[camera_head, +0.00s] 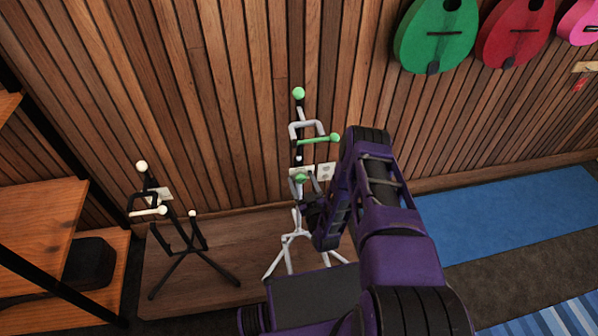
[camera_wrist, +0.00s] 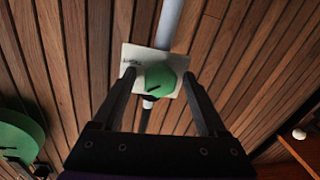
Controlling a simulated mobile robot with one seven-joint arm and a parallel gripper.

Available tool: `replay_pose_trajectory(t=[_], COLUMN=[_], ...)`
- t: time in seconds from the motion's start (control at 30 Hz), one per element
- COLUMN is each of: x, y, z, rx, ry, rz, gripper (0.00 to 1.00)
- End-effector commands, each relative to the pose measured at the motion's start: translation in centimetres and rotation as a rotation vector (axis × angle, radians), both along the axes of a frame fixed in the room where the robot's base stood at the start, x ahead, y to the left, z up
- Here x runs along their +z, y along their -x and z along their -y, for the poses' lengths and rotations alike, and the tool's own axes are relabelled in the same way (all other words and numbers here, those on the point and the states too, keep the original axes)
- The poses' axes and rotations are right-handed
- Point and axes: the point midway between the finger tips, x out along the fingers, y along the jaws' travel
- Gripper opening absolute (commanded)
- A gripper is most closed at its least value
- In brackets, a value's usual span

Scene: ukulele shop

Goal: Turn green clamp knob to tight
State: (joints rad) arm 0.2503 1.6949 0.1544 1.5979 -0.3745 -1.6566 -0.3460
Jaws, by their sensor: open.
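The green clamp knob (camera_wrist: 160,78) shows in the wrist view in front of a pale plate (camera_wrist: 134,60) with a small dark mark. A white pole (camera_wrist: 170,25) and a darker rod (camera_wrist: 147,112) run above and below it in that picture. In the head view the green knob (camera_head: 301,178) is low on a white stand (camera_head: 297,222). My gripper (camera_wrist: 159,73) is open, with one fingertip on each side of the knob. Gaps show between the fingers and the knob. In the head view my gripper (camera_head: 309,205) is dark and partly hidden beside the stand.
A black stand (camera_head: 178,245) with cream tips stands to the left on the wooden platform (camera_head: 205,293). Wooden shelves (camera_head: 38,235) are at far left. A slatted wall (camera_head: 215,110) is close behind, with green and red ukuleles (camera_head: 437,35) hanging upper right. A blue mat (camera_head: 510,215) lies right.

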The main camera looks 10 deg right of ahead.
Motion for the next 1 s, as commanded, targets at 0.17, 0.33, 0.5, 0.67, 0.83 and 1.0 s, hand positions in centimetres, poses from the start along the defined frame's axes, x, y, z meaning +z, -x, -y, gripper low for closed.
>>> replay_pose_trajectory(t=[0.17,0.33,0.5,0.67,0.83,1.0], x=[0.0,0.01,0.01,0.01,0.0,0.0], y=[0.26,0.3,0.29,0.28,0.28,0.27], z=[-0.04,-0.06,-0.06,-0.06,-0.08,-0.09], rx=[-0.001,-0.001,-0.001,-0.001,0.0,0.0], ry=[0.0,0.0,0.0,0.0,0.0,-0.004], rz=[0.0,0.001,0.0,0.0,0.0,0.001], gripper=[0.75,0.75,0.7,0.41,0.1,0.0])
